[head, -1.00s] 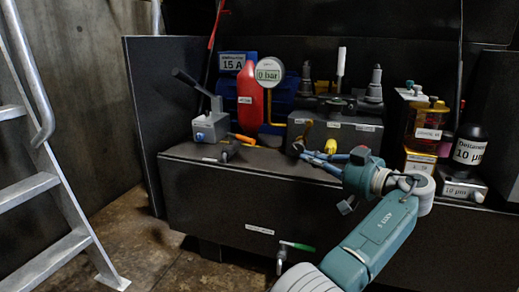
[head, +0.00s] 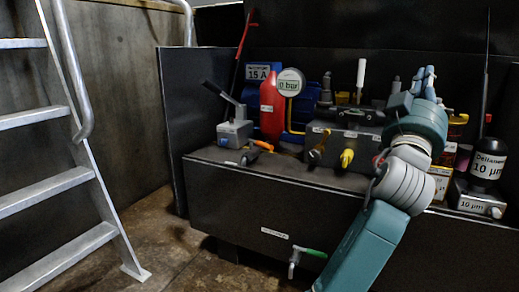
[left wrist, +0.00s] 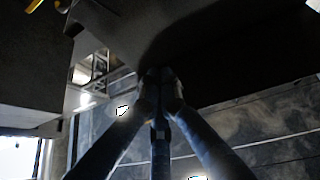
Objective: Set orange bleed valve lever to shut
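The orange lever (head: 263,145) sits low beside the grey hand-pump block (head: 235,133), on top of the dark cabinet in the head view. It points to the right, roughly level. My left gripper (head: 425,78) is raised at the right of the head view, well away from the lever, with its blue fingers pointing up. In the left wrist view my left gripper (left wrist: 161,78) has its fingertips drawn together with nothing visible between them. The lever cannot be made out in that view. My right gripper is not in view.
A red bottle (head: 273,108) and a gauge (head: 290,82) stand behind the lever. A green-handled tap (head: 308,251) juts from the cabinet front (head: 230,195). A metal ladder (head: 85,170) stands at left.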

